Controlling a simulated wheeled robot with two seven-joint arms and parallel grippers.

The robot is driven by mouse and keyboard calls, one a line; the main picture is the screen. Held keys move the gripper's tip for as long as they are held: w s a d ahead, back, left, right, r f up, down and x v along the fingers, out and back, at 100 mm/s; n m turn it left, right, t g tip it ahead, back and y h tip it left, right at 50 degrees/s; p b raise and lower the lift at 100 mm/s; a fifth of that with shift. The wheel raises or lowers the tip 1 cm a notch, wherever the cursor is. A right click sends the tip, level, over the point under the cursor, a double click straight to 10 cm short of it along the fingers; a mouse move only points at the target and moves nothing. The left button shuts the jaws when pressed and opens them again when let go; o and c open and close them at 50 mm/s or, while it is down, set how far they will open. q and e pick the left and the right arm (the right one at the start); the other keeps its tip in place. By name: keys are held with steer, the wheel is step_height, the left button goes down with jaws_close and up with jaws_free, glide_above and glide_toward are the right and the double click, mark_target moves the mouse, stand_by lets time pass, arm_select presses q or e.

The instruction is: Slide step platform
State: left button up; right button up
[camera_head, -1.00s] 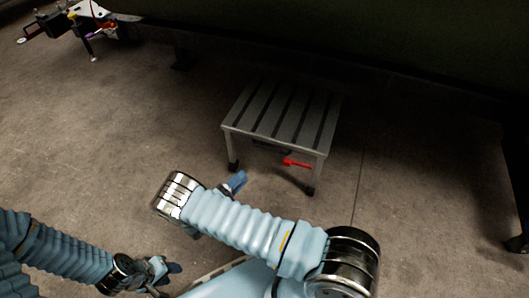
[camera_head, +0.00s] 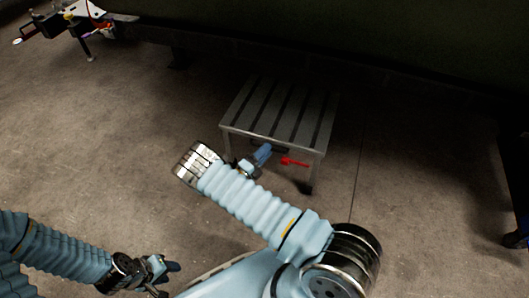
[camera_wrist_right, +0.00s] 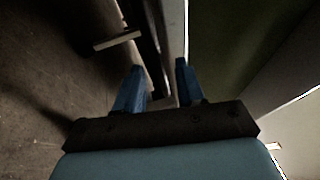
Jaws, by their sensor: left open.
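The step platform (camera_head: 284,112) is a grey metal step with a slatted top and short legs. It stands on the floor in the middle of the head view, below the dark overhang. A red lever (camera_head: 293,162) sits under its front edge, on the right. My right gripper (camera_head: 264,154) is at the platform's front edge, left of the red lever. In the right wrist view its two blue fingers (camera_wrist_right: 158,78) are apart, with metal edges just beyond them. I cannot tell whether they touch. My left gripper (camera_head: 170,268) is open, low over bare floor, away from the platform.
A dark green curved body (camera_head: 350,40) with a dark lower beam overhangs behind the platform. A stand with equipment (camera_head: 75,22) is at the top left. A dark post with a blue foot (camera_head: 516,238) is at the right edge. The floor left of the platform is clear.

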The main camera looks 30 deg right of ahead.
jaws_close()
